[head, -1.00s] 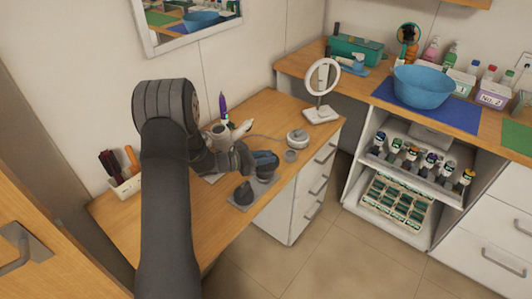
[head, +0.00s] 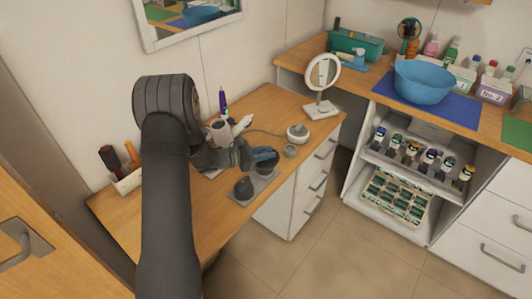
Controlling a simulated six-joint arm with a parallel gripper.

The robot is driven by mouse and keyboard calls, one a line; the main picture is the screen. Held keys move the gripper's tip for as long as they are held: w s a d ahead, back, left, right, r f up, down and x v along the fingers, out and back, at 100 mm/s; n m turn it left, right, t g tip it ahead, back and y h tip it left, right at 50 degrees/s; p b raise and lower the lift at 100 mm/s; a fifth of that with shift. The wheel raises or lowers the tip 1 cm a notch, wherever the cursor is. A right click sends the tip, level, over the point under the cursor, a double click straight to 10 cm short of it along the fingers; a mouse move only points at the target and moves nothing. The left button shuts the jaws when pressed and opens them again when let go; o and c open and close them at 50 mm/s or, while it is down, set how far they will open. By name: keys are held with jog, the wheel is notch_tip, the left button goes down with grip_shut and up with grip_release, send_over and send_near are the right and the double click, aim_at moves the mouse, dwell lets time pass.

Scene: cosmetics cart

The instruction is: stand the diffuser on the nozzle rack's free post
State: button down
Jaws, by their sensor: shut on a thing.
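The nozzle rack (head: 262,186) is a grey plate on the wooden desk, near its front edge. A dark rounded nozzle (head: 243,188) stands on its left part. My gripper (head: 266,155) is over the rack's far right part, its blue fingertips shut on a dark piece (head: 265,168) that I take to be the diffuser. The fingers and wrist cover much of this piece. I cannot tell whether it touches the rack, and the free post cannot be made out.
A small grey cup (head: 290,150) and a white round device (head: 298,133) with a cable stand to the right of my gripper. A ring mirror (head: 322,75) is behind them. A holder with brushes (head: 127,184) stands at the left. The desk's front left is clear.

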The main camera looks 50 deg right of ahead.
jog(key=shift+f, duration=1.35)
jog(key=c, duration=1.2)
grip_release()
jog(key=shift+o, duration=0.2)
jog(key=v, duration=1.7)
jog(key=shift+a, duration=0.2)
